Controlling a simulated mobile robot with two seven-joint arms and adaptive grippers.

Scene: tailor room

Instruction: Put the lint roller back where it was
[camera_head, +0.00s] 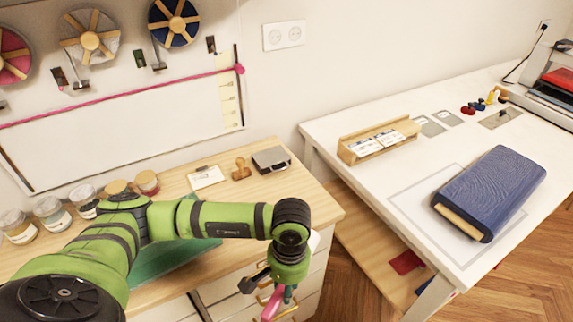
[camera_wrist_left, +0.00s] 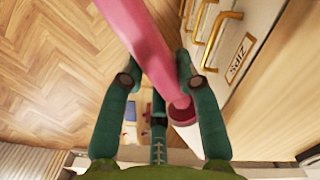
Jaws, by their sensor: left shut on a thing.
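My left gripper (camera_head: 276,291) hangs past the front edge of the wooden desk, in front of its drawers. It is shut on the pink lint roller (camera_head: 270,304), of which only a small part shows in the head view. In the left wrist view the lint roller (camera_wrist_left: 150,55) runs slantwise between the green fingers of my left gripper (camera_wrist_left: 157,72), with a white part near its lower end. The floor and drawer fronts lie beyond it. My right gripper is not in view.
The wooden desk (camera_head: 315,200) holds several jars, a stamp (camera_head: 241,170), a grey box (camera_head: 271,160) and a green mat (camera_head: 165,258). The white table (camera_head: 400,175) at right bears a blue fabric bolt (camera_head: 490,190) and a wooden card holder (camera_head: 350,150). Drawer handles (camera_wrist_left: 220,35) stick out close by.

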